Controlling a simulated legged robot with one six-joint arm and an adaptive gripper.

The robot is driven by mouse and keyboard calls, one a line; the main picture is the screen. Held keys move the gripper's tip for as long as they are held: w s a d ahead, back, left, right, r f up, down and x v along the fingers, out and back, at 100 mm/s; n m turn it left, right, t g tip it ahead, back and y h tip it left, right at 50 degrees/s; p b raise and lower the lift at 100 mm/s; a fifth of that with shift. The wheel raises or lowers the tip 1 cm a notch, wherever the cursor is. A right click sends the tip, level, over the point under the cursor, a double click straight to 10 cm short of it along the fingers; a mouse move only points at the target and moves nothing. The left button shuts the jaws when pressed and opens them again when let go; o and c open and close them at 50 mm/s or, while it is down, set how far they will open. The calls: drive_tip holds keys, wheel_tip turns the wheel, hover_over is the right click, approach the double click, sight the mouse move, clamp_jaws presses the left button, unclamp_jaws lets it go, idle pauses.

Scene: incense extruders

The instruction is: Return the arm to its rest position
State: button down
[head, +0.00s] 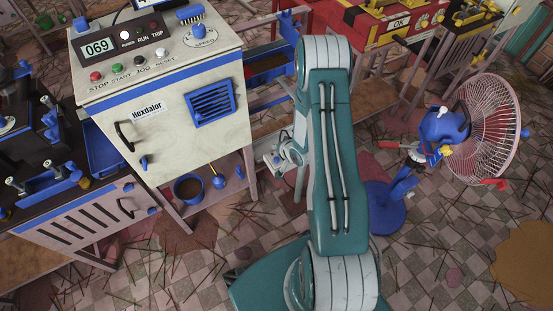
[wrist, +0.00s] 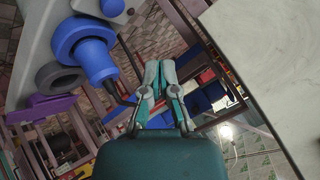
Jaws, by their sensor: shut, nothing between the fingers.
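My arm (head: 335,160) stands in the middle of the head view, its teal links folded upward from the floor side. My gripper (wrist: 159,82) shows in the wrist view with its two fingers together and nothing between them. In the head view the gripper is mostly hidden behind the arm, with only a pale part (head: 287,155) showing at the arm's left side. The white Hexdalor machine (head: 165,110) stands left of the arm, with a gap between them in the picture.
A pink-caged fan (head: 483,130) with a blue base stands on the right. A red and yellow machine (head: 375,25) stands at the back. A dark-topped bench (head: 60,200) is at the left. The checkered floor is littered with thin sticks. In the wrist view, a blue cylindrical part (wrist: 88,48) is left of the fingers.

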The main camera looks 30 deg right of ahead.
drive_tip(key=s+a+r+n+g+h, duration=0.1)
drive_tip(key=a+r+n+h, duration=0.1)
drive_tip(key=r, duration=1.3)
drive_tip(key=s+a+r+n+g+h, duration=0.1)
drive_tip(key=a+r+n, duration=0.1)
drive_tip(key=r, duration=1.3)
drive_tip(key=s+a+r+n, duration=0.1)
drive_tip(key=s+a+r, duration=0.2)
drive_tip(key=s, duration=0.4)
drive_tip(key=s+a+r+n+g+y, duration=0.1)
drive_tip(key=s+a+r, duration=0.3)
drive_tip(key=s+r, duration=0.2)
drive_tip(key=s+a+r+n, duration=0.1)
drive_tip(key=s+a+r, duration=0.2)
drive_tip(key=s, duration=0.7)
wheel_tip(320, 180, up, 2)
drive_tip(key=shift+a+r+g+y, duration=0.1)
drive_tip(key=shift+a+g+y, duration=0.2)
drive_tip(key=shift+y, duration=0.1)
